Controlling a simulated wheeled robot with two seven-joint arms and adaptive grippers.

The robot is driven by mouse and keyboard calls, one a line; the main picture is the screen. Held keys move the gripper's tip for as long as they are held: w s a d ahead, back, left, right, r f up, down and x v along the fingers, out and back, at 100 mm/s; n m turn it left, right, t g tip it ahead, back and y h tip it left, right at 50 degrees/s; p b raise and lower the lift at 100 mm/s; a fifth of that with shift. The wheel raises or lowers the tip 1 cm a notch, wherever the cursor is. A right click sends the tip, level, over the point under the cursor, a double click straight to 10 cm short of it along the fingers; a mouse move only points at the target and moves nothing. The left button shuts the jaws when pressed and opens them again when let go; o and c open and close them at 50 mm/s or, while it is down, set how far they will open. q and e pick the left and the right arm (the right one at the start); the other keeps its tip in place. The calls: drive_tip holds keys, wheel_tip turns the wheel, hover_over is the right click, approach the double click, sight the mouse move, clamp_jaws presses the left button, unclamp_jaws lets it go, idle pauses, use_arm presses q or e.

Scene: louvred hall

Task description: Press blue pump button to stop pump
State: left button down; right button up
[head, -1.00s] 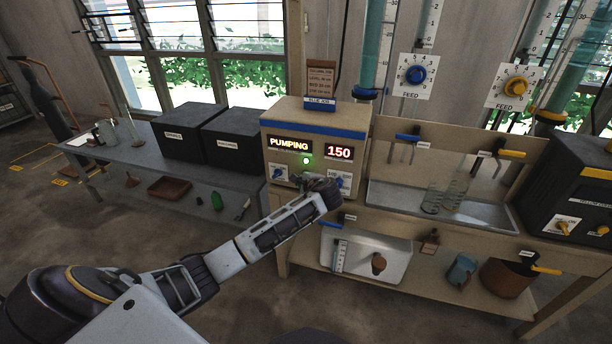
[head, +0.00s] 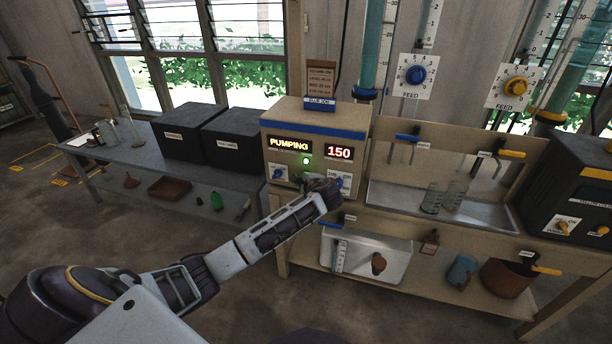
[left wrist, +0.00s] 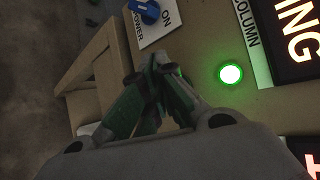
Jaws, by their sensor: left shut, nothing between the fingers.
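The beige pump box (head: 300,115) has a blue stripe, a lit "PUMPING" sign, a red "150" display and a lit green lamp (head: 306,160). A blue switch (head: 278,173) sits on its lower left front, and another blue switch (head: 339,181) on its lower right, partly behind my wrist. A gap shows between fingertips and switch. My right gripper is out of view.
Two black boxes (head: 190,131) stand on the grey table to the left. A steel tray (head: 390,196) with glass beakers is right of the pump. A black unit with yellow switches (head: 580,190) is at the far right. A lower shelf holds a white tray (head: 392,262).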

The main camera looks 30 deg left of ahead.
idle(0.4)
use_arm(q)
drive_tip(key=shift+w+a+r+p, duration=0.1)
drive_tip(key=shift+w+p, duration=0.25)
drive_tip(key=shift+w, duration=0.05)
idle(0.4)
drive_tip(key=shift+s+p, duration=0.35)
drive_tip(key=shift+p, duration=0.45)
drive_tip(key=s+d+p, duration=0.1)
drive_tip(key=s+p, duration=0.5)
drive_tip(key=shift+d, duration=0.3)
idle(0.5)
drive_tip(key=c, duration=2.2)
unclamp_jaws()
drive_tip(key=shift+w, duration=0.1)
